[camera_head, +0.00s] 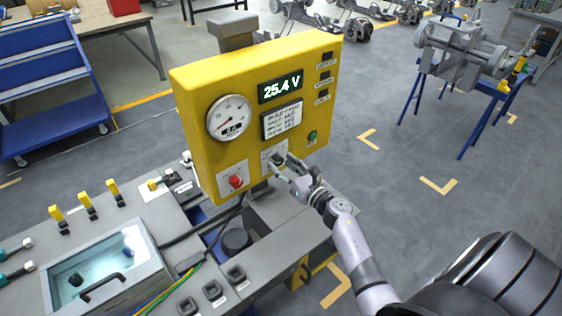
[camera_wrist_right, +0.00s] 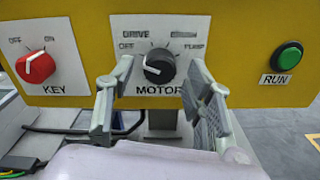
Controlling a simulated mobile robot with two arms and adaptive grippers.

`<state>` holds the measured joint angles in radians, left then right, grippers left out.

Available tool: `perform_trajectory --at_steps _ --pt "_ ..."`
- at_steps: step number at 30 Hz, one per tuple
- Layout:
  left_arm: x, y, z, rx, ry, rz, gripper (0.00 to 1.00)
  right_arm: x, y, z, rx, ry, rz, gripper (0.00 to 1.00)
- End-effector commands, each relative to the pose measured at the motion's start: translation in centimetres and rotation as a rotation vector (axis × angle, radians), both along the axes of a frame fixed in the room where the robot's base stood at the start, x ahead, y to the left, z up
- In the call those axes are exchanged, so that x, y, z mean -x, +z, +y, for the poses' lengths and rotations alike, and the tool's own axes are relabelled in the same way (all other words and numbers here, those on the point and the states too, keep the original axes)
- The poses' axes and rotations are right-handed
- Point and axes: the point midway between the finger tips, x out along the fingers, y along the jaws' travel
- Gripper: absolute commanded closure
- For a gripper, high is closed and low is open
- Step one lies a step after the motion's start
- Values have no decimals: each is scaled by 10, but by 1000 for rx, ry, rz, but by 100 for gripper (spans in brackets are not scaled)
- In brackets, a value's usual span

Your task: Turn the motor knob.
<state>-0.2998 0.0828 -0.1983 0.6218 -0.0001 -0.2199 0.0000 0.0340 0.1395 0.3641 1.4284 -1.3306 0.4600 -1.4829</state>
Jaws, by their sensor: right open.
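The motor knob (camera_wrist_right: 158,66) is black and round with a pale pointer mark, on a white plate lettered MOTOR, in the middle of the right wrist view. The plate carries DRIVE, OFF and PUMP labels. My right gripper (camera_wrist_right: 161,68) is open, with one finger on each side of the knob and visible gaps between. It also shows in the head view (camera_head: 284,168), in front of the lower part of the yellow panel (camera_head: 205,80). In the head view the fingers partly cover the knob. My left gripper is in neither view.
A red key switch (camera_wrist_right: 36,66) is left of the knob and a green RUN button (camera_wrist_right: 287,56) is right. The panel also bears a dial (camera_head: 229,118) and a 25.4 V display (camera_head: 280,88). A bench with a glass-topped tank (camera_head: 105,275) lies below.

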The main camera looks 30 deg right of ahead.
Motion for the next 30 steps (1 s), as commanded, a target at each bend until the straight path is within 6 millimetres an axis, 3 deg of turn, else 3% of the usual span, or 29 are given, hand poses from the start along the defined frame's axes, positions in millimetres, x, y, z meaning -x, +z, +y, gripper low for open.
perform_trajectory --at_steps 4,13,30 --pt "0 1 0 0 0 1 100 -11 1 1 -1 0 0 52" --pt "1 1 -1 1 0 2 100 -13 0 1 0 0 0 52" --pt "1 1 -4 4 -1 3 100 -13 0 1 0 0 0 90"
